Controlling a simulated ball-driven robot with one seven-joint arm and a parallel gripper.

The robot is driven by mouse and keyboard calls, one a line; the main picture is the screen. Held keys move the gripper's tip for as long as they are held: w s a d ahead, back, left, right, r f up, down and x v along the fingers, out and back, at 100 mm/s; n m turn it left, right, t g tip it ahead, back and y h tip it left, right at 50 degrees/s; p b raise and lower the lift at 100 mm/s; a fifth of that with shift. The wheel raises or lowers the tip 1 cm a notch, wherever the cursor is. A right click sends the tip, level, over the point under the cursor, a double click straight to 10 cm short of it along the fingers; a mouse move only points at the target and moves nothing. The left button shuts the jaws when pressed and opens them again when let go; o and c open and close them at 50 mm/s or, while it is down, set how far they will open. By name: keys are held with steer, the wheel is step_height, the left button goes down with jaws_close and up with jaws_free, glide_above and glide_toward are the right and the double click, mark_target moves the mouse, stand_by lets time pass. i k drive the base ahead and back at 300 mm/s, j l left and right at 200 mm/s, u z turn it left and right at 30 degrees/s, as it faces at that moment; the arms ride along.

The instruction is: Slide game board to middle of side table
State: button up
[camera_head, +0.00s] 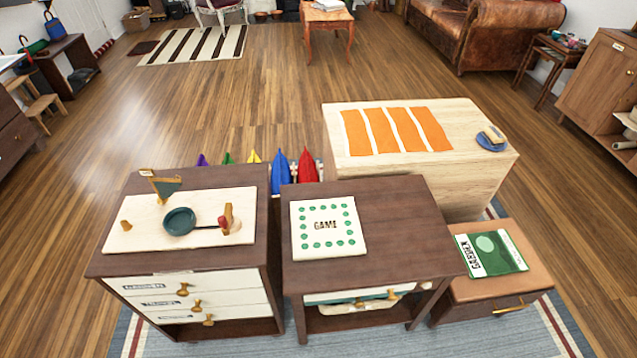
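The game board (327,227) is a flat white square with a ring of green dots and the word GAME in its middle. It lies flat on the dark brown side table (405,228), toward the left part of the top. Its left edge is close to the table's left edge. Bare wood shows to its right and behind it. No part of my gripper shows in this view.
A drawer cabinet (110,255) with a white board and pan on top stands just left. A lower brown stand (515,283) with a green-and-white booklet (490,253) is at the right. A light wood chest (463,125) with an orange striped cloth stands behind.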

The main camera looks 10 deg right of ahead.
mark_target(325, 228)
steer(key=i+j+u, duration=0.25)
steer(key=i, duration=0.4)
steer(key=i+u, duration=0.3)
steer(key=i, duration=0.3)
